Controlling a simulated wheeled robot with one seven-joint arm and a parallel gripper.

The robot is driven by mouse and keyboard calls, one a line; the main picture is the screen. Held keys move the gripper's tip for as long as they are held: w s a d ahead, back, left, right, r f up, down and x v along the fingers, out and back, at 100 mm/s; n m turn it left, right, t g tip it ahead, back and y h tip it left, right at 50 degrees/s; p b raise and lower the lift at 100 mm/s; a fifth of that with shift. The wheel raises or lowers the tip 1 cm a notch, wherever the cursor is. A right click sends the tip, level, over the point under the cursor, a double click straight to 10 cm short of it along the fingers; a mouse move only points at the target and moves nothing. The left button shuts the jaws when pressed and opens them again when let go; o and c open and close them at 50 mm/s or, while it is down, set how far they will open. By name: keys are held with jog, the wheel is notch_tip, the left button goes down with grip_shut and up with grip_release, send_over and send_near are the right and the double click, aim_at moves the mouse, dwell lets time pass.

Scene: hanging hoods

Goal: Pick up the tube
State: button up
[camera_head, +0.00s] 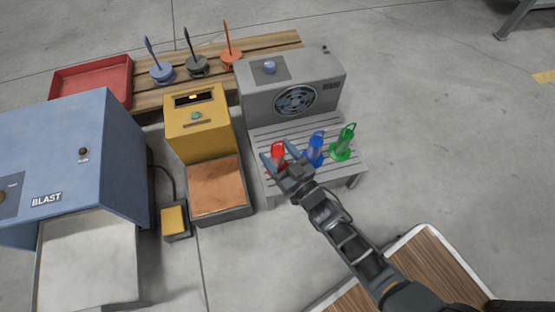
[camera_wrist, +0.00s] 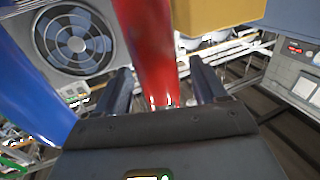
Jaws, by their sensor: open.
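A red tube (camera_head: 278,152) stands on a grey slatted stand (camera_head: 350,170), beside a blue tube (camera_head: 315,149) and a green tube (camera_head: 344,142). My gripper (camera_head: 280,165) is open at the red tube, with its fingers on either side of it. In the wrist view the red tube (camera_wrist: 148,45) rises between the two open fingers (camera_wrist: 163,85), with a gap showing at the right finger. The blue tube (camera_wrist: 32,85) is close outside the left finger. The lower end of the red tube is hidden behind my gripper there.
A grey fan unit (camera_head: 291,86) stands behind the tubes. A yellow machine (camera_head: 200,122) with a brown-topped tray (camera_head: 217,188) is to the left, beside a blue BLAST cabinet (camera_head: 70,160).

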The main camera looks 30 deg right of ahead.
jog(key=shift+c, duration=0.4)
jog(key=c, duration=1.1)
